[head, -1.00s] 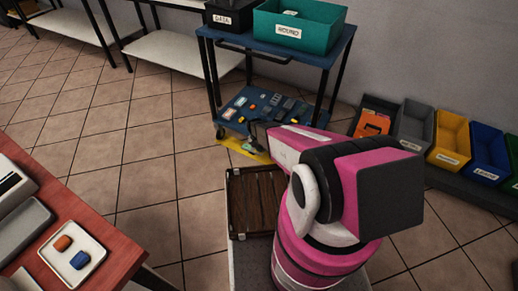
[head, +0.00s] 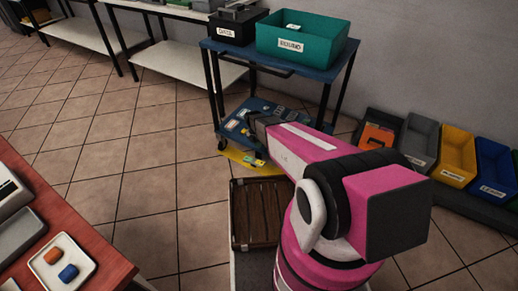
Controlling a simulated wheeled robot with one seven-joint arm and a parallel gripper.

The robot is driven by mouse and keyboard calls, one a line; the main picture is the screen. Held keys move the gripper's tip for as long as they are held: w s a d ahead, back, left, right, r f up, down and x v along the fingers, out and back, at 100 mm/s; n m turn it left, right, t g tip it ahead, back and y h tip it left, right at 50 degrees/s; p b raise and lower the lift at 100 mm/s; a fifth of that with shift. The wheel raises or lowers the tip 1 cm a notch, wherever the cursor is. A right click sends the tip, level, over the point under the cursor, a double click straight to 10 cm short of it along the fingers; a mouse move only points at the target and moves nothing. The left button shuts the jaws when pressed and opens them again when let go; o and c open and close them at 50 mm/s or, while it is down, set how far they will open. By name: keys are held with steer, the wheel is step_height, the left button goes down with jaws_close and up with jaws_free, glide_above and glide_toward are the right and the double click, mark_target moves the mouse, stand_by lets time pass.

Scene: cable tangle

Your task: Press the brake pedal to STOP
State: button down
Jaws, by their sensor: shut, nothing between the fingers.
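The blue cart (head: 283,54) stands against the wall, with a lower shelf (head: 232,127) close to the floor. A small pale-green piece (head: 259,160) sits low at the cart's front, above a yellow floor marking (head: 243,165); it may be the brake pedal, but it is too small to tell, and no STOP lettering is readable. My pink arm reaches over the lower shelf. The dark end of my gripper (head: 251,124) is at the cart's front edge, just above and left of the green piece. It is shut and empty. Whether it touches anything cannot be seen.
A teal bin (head: 335,47) and a black bin (head: 229,29) stand on the cart's top. Grey, yellow and blue bins (head: 452,160) line the wall at right. A red table (head: 100,250) is at left. Tiled floor is open at left.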

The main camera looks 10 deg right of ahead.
steer(key=s+d+r+m, duration=0.3)
steer(key=s+r+m, duration=0.3)
steer(key=r+m, duration=0.3)
steer(key=s+d+r+m+t+y, duration=0.1)
steer(key=s+d+r+m, duration=0.2)
steer(key=r+m, duration=0.6)
steer(key=s+d+r+m+y, duration=0.1)
steer(key=s+d+r+m, duration=0.2)
steer(key=s+r+m, duration=0.5)
steer(key=shift+s+r+m, duration=0.3)
steer(key=shift+r+m, duration=0.2)
steer(key=shift+m, duration=0.3)
steer(key=c, duration=1.6)
jaws_free()
steer(key=shift+s+d+r+m, duration=0.1)
steer(key=shift+s+r+m, duration=0.1)
steer(key=shift+m, duration=0.1)
steer(key=shift+c, duration=0.2)
steer(key=o, duration=0.5)
steer(key=shift+r, duration=0.1)
